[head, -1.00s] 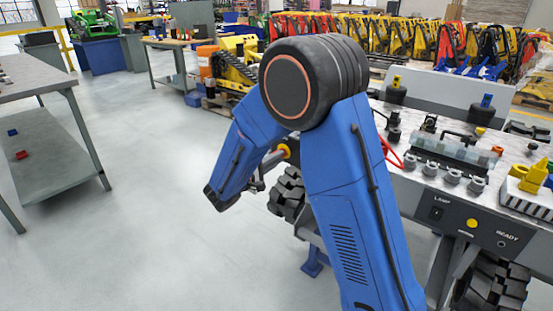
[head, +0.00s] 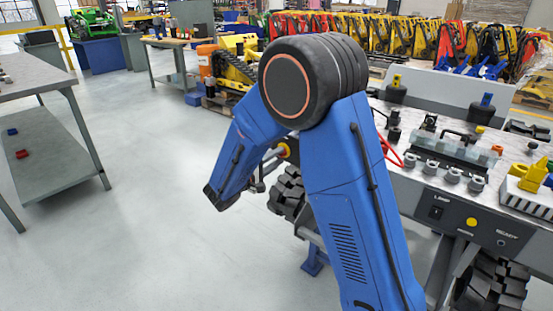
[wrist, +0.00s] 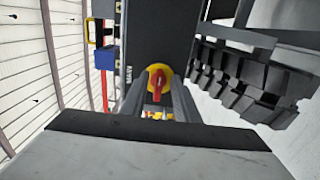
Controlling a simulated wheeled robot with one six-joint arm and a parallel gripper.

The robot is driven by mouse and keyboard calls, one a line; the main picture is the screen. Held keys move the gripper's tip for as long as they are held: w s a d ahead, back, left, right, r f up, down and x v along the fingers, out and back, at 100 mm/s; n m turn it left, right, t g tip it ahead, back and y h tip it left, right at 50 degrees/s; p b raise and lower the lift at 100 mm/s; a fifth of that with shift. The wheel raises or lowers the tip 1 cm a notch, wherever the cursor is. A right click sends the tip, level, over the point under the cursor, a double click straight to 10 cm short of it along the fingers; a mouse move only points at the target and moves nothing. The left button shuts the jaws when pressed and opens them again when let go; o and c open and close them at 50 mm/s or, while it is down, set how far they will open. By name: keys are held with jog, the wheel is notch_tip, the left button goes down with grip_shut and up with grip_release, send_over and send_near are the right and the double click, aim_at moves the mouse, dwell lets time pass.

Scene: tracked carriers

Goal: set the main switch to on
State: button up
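The main switch (wrist: 158,80) shows in the wrist view as a red handle on a round yellow plate, set on a dark panel (wrist: 158,35). The handle stands roughly upright in that picture. Part of a white label shows left of the switch; the position marks cannot be read. My gripper (wrist: 159,98) is open, its two grey fingers pointing at the switch, with the red handle seen between them. Contact cannot be told. In the head view the switch's yellow plate (head: 284,150) is at the carrier's end, partly hidden by my arm.
A black track (wrist: 245,85) is close on the right in the wrist view. The carrier's front panel (head: 455,215) has a lamp switch, a yellow button and a READY label. A grey table (head: 60,145) stands at the left. The floor between is clear.

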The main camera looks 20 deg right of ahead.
jog(key=v, duration=1.7)
jog(key=shift+a, duration=0.15)
jog(key=shift+s, duration=0.1)
jog(key=s+d+r+m+g+y, duration=0.15)
jog(key=s+d+g, duration=0.35)
jog(key=d, duration=0.5)
jog(key=s+d+r+m+g+y, duration=0.15)
jog(key=s+d+g, duration=0.25)
jog(key=s+d, duration=0.5)
jog(key=s+d+m+t+y, duration=0.2)
jog(key=s+y, duration=0.9)
jog(key=s, duration=0.6)
jog(key=shift+s+d+r+m+t+y, duration=0.2)
jog(key=shift+d+r+m+t+y, duration=0.3)
jog(key=shift+m, duration=0.6)
